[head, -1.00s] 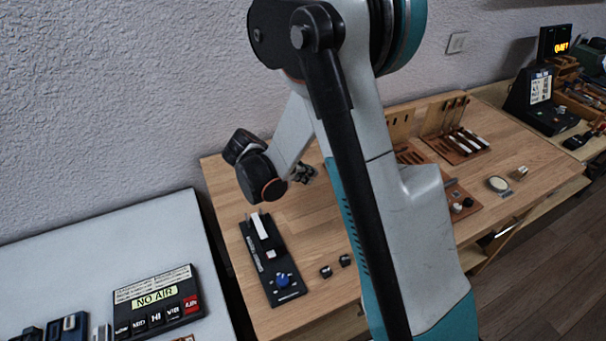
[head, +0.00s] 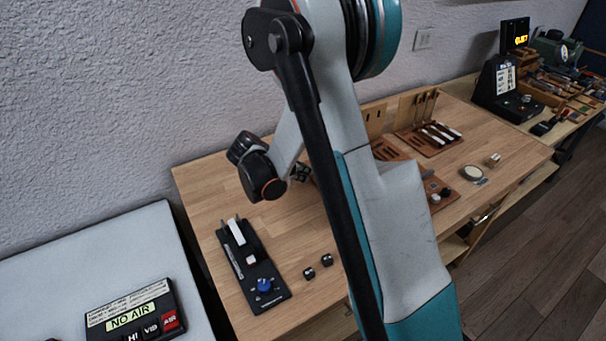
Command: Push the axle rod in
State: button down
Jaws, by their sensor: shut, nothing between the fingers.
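My gripper (head: 300,172) is a small dark shape beside my wrist, above the wooden workbench (head: 205,190). It is partly covered by my own arm, and I see nothing held in it. A black fixture (head: 272,291) with a white key (head: 237,232), a small white block and a blue knob (head: 264,285) lies on the left part of the bench, in front of and below my wrist. I cannot make out the axle rod; it is too small to tell or hidden behind my arm.
Wooden racks with white keys (head: 438,133) stand at the back right.

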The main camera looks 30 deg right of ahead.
jog(key=d, duration=0.4)
jog(key=shift+d, duration=0.3)
jog(key=a, duration=0.4)
jog(key=shift+s+a+r+b, duration=0.15)
jog(key=shift+s+a+b, duration=0.15)
jog(key=shift+a+b, duration=0.1)
jog(key=p+v, duration=0.3)
jog(key=v, duration=0.6)
jog(key=shift+s+a+r, duration=0.1)
jog(key=shift+r, duration=0.1)
